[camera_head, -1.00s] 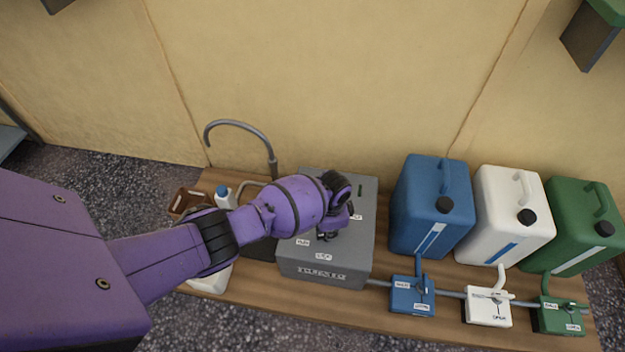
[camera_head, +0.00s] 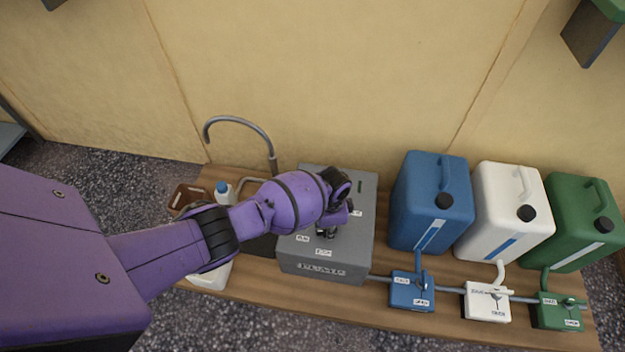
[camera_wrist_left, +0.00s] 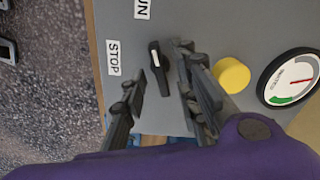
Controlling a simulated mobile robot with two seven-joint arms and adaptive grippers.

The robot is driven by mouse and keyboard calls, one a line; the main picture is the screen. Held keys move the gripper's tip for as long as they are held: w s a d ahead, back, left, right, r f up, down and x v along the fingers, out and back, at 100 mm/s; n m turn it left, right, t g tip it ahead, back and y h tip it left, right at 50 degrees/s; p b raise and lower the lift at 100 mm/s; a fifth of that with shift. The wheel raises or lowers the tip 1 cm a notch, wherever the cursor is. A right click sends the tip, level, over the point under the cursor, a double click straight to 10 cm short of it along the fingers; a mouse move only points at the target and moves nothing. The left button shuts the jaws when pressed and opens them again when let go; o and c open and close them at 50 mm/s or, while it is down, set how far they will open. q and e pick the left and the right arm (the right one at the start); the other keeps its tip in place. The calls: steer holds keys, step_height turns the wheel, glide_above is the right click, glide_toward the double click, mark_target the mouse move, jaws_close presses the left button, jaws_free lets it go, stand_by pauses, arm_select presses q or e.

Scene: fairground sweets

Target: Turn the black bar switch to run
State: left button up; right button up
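The black bar switch (camera_wrist_left: 160,70) is on the grey box (camera_head: 318,268), seen in the left wrist view. Its white-marked end points up in that view, roughly toward the RUN label (camera_wrist_left: 142,9). The STOP label (camera_wrist_left: 113,57) is to the left of the switch. My left gripper (camera_wrist_left: 160,62) is open, with one finger on each side of the bar and small gaps showing. In the head view, my left gripper (camera_head: 328,232) is over the box top and hides the switch. My right gripper is not in view.
A yellow button (camera_wrist_left: 231,75) and a round dial gauge (camera_wrist_left: 291,78) are to the right of the switch. Blue (camera_head: 430,205), white (camera_head: 512,215) and green (camera_head: 585,225) canisters stand right of the box. A curved tap (camera_head: 240,125) rises behind my left arm.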

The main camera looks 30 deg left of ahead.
arm_select(q)
steer(key=shift+w+d+r, duration=0.1)
steer(key=shift+w+r, duration=0.05)
steer(key=shift+w, duration=0.05)
step_height(320, 180, up, 12)
steer(key=shift+s, duration=0.15)
stand_by(0.6)
